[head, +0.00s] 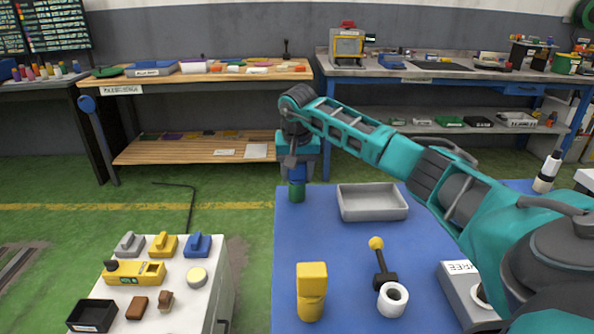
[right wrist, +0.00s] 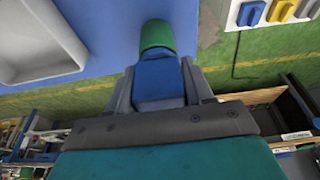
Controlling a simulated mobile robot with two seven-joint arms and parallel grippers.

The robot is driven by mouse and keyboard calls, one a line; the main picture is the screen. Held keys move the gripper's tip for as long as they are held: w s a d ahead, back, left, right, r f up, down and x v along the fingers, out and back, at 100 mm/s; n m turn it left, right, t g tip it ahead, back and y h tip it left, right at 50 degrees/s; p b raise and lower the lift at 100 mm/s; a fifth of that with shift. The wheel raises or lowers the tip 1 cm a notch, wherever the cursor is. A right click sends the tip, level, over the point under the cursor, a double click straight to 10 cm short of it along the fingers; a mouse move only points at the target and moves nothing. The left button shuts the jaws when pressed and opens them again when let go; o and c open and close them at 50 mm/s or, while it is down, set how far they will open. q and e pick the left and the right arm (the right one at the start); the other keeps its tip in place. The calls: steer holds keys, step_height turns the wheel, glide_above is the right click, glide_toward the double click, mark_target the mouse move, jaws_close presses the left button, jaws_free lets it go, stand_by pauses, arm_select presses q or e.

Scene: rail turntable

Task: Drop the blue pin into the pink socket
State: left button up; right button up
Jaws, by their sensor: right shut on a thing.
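My right gripper (head: 297,172) is above the far left corner of the blue table (head: 330,245). It is shut on a blue block-like piece (right wrist: 160,80), which shows between both fingers in the right wrist view. A green cylinder (head: 297,192) sits directly below this piece and also shows past it in the right wrist view (right wrist: 157,35). I cannot tell whether the green cylinder is part of the held piece or a separate thing. I cannot make out a pink socket in either view. My left gripper is not in view.
A grey tray (head: 372,218) lies right of the gripper. A yellow block (head: 311,290), a yellow-knobbed lever (head: 380,265) and a white ring (head: 392,299) stand nearer. A grey "FREE" box (head: 455,283) is at right. A white side table (head: 210,290) holds several small parts.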

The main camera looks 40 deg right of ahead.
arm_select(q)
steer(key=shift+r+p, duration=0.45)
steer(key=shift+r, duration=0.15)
arm_select(e)
steer(key=shift+r, duration=0.5)
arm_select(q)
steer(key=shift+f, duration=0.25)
arm_select(e)
steer(key=shift+r+p, duration=1.35)
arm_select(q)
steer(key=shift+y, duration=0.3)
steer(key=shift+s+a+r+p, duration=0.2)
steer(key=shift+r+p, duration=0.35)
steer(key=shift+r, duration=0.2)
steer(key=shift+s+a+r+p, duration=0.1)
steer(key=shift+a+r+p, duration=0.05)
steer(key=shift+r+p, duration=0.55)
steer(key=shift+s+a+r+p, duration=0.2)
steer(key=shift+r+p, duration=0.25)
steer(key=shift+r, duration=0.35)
arm_select(e)
steer(key=shift+r, duration=1.75)
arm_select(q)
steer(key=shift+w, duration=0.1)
